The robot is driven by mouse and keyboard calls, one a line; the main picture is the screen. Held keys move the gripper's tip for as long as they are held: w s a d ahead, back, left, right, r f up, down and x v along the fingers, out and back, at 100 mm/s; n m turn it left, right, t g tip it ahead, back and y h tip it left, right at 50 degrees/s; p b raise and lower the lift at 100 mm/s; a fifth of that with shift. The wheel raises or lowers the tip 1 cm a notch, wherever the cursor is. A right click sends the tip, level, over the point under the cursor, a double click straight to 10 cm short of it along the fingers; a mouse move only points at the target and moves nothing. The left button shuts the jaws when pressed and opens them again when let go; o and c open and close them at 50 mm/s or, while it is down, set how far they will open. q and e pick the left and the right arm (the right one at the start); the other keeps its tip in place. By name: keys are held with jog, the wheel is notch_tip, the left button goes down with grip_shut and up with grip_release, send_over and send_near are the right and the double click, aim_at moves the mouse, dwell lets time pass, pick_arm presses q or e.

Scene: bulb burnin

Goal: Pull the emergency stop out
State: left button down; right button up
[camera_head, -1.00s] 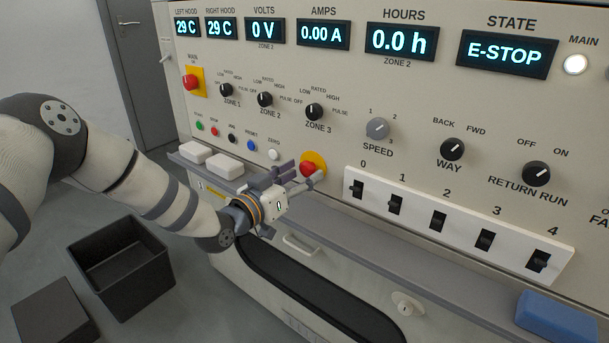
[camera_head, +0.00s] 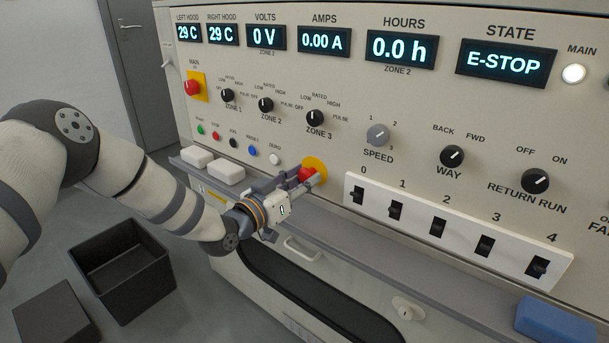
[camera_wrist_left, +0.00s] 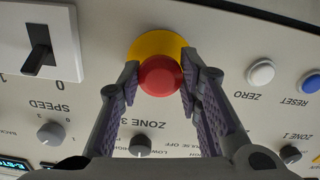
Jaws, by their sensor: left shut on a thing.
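The emergency stop is a red mushroom button (camera_head: 306,174) on a yellow round plate (camera_head: 317,164), low on the panel left of the row of numbered switches. My left gripper (camera_head: 304,180) is at it, with one finger on each side of the red head. In the left wrist view the red button (camera_wrist_left: 160,76) sits between the two fingertips of my left gripper (camera_wrist_left: 160,84), which are closed against its sides. The state display (camera_head: 505,64) reads E-STOP. My right gripper is in neither view.
A second red button on a yellow plate (camera_head: 192,87) is at the panel's upper left. A white strip of black switches (camera_head: 440,231) lies right of the gripper. A grey ledge (camera_head: 370,262) runs below, with white blocks (camera_head: 227,172) and a blue block (camera_head: 556,320).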

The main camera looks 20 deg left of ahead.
pick_arm(q)
jog(key=c, duration=1.1)
grip_release()
jog(key=shift+s, duration=0.15)
jog(key=shift+a, duration=0.1)
jog(key=v, duration=1.2)
